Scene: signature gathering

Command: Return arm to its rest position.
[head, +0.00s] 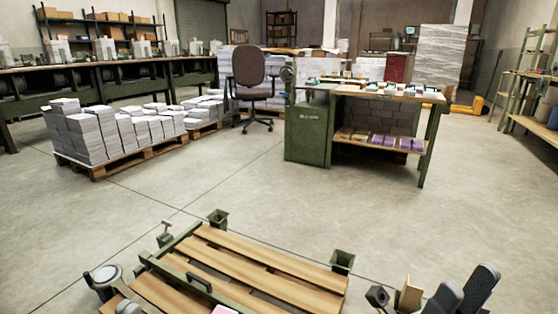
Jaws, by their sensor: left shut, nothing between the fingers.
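My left gripper (105,280) shows at the lower left, beside the near wooden slatted platform. It is small, dark and grey, partly cut by the lower edge, and looks shut and empty. My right gripper (462,292) seems to be the dark grey, rounded shapes at the lower right, cut by the picture's edge. Its jaw opening cannot be made out. The slatted platform (262,262) has green corner sockets and a green rail. Only a corner of a pale pink item (225,310) shows at the bottom.
A pallet (110,170) of white paper stacks stands at the left. An office chair (250,80) and a green workbench (308,135) with coloured stacks stand further back. Long benches line the left wall, and shelves (535,85) the right. Bare concrete floor lies between.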

